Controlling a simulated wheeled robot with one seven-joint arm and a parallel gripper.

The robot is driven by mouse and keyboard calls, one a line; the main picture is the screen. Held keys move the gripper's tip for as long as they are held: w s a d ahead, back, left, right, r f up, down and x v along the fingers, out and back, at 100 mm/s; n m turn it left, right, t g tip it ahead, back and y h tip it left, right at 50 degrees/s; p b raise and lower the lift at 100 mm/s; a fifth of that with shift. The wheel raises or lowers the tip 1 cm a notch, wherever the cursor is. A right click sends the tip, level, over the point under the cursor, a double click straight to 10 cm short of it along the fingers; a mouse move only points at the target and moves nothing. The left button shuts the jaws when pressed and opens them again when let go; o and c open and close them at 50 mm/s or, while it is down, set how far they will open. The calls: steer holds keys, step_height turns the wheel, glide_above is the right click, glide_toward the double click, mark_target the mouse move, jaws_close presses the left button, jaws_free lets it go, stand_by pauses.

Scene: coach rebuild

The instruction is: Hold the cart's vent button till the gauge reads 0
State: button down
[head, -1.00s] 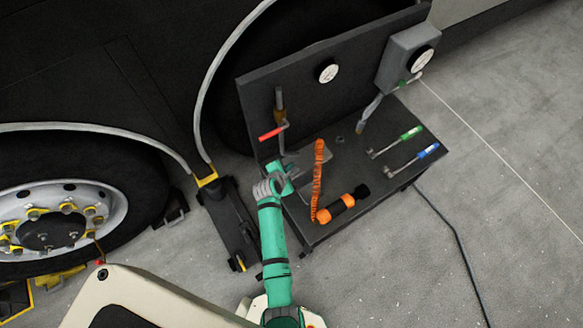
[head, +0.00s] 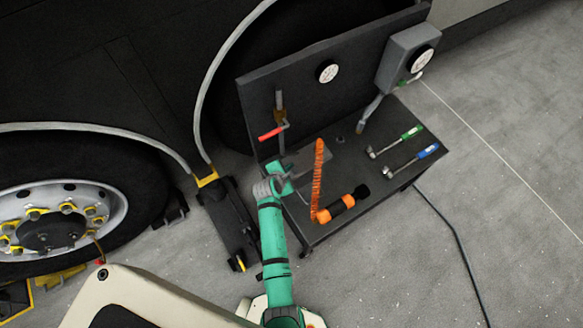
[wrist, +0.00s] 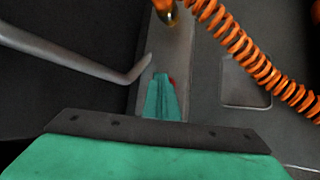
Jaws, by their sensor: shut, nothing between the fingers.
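The cart (head: 330,210) is a dark bench with an upright back panel. A white round gauge (head: 327,72) is on the panel; a second dial (head: 421,59) is on a grey box. Neither needle can be read. My gripper (wrist: 160,78) is shut and empty, low over the cart's left end; it also shows in the head view (head: 287,170). A small red piece, likely the vent button (wrist: 173,82), peeks out at the right of my fingertips and is mostly hidden. I cannot tell whether they touch it.
A coiled orange hose (head: 318,180) with an orange-black tool (head: 343,203) lies close right of my gripper. A red-handled valve (head: 272,132) is behind it. A grey bent rod (wrist: 85,58) is near my fingers. Green (head: 398,142) and blue-handled (head: 412,161) tools lie to the right.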

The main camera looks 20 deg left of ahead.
steer(key=shift+r, duration=0.95)
steer(key=shift+r, duration=2.5)
